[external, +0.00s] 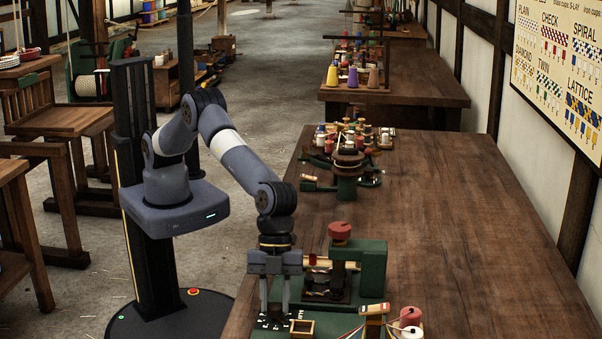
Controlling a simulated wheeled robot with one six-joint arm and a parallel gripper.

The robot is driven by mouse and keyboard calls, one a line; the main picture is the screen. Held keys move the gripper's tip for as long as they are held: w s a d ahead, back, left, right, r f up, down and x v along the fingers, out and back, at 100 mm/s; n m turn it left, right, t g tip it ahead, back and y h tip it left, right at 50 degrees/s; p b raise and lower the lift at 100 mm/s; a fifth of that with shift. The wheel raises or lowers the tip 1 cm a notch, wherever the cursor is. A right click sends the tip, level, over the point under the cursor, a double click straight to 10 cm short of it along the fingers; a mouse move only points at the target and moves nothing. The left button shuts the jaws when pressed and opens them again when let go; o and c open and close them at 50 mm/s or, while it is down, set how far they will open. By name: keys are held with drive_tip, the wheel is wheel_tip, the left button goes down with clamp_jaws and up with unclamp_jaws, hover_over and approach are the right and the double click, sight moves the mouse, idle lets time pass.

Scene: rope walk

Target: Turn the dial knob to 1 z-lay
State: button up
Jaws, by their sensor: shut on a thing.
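My gripper (275,308) points straight down at the front left of the green machine (373,268). Its two fingers are shut on the small dark dial knob (271,322), low on the machine's base plate. The fingers hide much of the knob. White marks are printed on the plate around it, but they are too small to read, so I cannot tell which setting the knob points to.
A small wooden box (301,328) stands just right of the fingers. A red knob (340,231) tops the machine. Spools (410,317) with coloured strands are at the front right. The wooden bench (470,240) is clear on the right.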

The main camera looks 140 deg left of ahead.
drive_tip(key=o, duration=1)
drive_tip(key=shift+c, duration=0.2)
drive_tip(key=shift+r, duration=0.1)
drive_tip(key=b+v, duration=0.1)
drive_tip(key=v, duration=0.9)
drive_tip(key=shift+r, duration=0.3)
drive_tip(key=shift+a, duration=0.1)
drive_tip(key=p+x, duration=0.1)
drive_tip(key=x, duration=0.9)
drive_tip(key=shift+f, duration=0.4)
